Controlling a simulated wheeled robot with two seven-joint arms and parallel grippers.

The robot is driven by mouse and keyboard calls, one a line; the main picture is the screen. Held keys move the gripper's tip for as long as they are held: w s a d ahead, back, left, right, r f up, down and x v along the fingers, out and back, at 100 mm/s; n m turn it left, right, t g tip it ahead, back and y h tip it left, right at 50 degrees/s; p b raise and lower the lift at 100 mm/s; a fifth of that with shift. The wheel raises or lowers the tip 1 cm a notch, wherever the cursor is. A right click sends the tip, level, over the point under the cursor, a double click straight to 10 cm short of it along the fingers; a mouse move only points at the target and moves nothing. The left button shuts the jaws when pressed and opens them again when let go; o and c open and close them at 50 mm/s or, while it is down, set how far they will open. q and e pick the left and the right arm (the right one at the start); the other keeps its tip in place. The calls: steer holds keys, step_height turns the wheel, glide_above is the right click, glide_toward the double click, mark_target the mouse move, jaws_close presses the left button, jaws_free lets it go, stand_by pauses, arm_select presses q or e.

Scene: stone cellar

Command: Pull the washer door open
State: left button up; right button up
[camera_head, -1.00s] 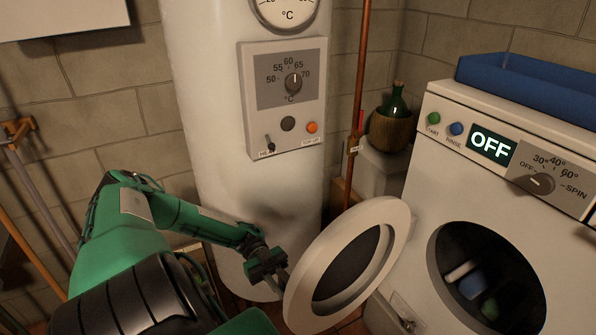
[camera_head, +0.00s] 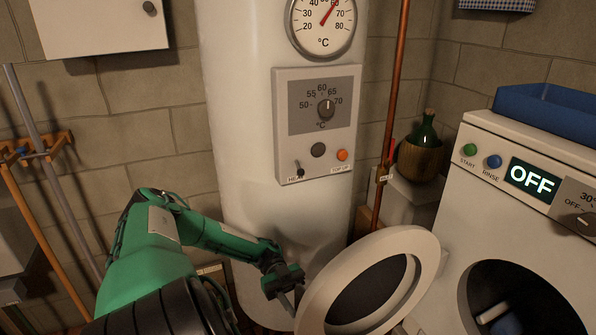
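The washer (camera_head: 470,215) stands at the right, its display reading OFF. Its round white door (camera_head: 425,243) with a dark window is swung open to the left of the drum opening (camera_head: 515,300). A few items lie inside the dark drum. My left gripper (camera_head: 290,284) is at the door's left edge, with a finger reaching down beside the rim. I cannot tell whether it touches the door or whether its fingers are closed. My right gripper is not in view.
A white boiler (camera_head: 240,130) with a dial and control panel (camera_head: 317,165) stands behind my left arm. A copper pipe (camera_head: 395,100) and a green bottle in a basket (camera_head: 420,155) are behind the door. A blue tray (camera_head: 550,110) sits on the washer.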

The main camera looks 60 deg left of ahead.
arm_select(q)
steer(key=shift+r, duration=0.1)
